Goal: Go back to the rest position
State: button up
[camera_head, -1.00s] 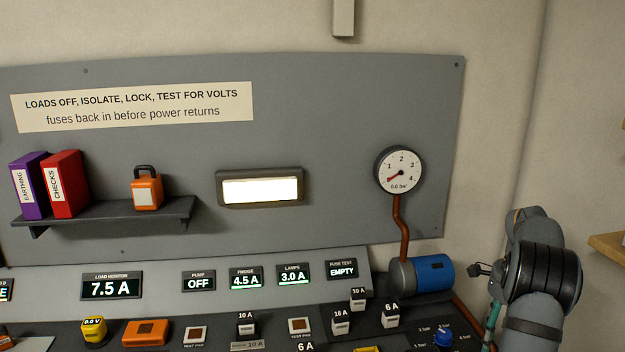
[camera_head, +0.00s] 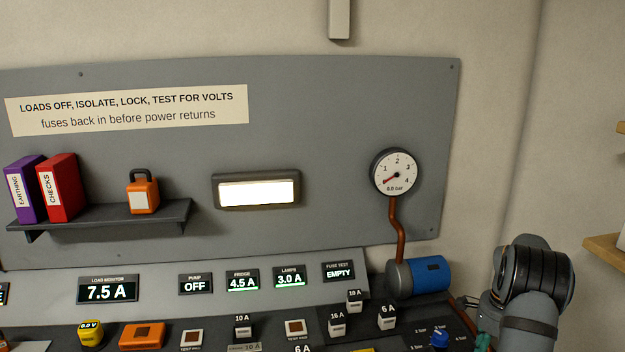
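My arm shows at the lower right of the head view, its dark ringed joint beside the right end of the console (camera_head: 225,309). Nothing held can be seen.
White fuses (camera_head: 388,319) stand on the console near a blue knob (camera_head: 439,340) and a blue pump (camera_head: 430,272). A gauge (camera_head: 396,173) hangs above. A shelf (camera_head: 110,216) holds two binders and an orange padlock (camera_head: 142,194). A wooden shelf (camera_head: 603,247) juts in at the right.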

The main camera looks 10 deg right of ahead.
jog(key=n+p, duration=0.1)
jog(key=r+n+p, duration=0.1)
jog(key=n, duration=0.1)
jog(key=shift+s+n, duration=0.15)
jog(key=shift+n, duration=0.15)
jog(key=n+p, duration=0.3)
jog(key=n, duration=0.1)
jog(key=shift+n, duration=0.3)
jog(key=n+p, duration=0.5)
jog(key=shift+a, duration=0.1)
jog(key=n+p, duration=0.2)
jog(key=shift+n, duration=0.6)
jog(key=shift+r+b, duration=0.45)
jog(key=shift+r, duration=0.55)
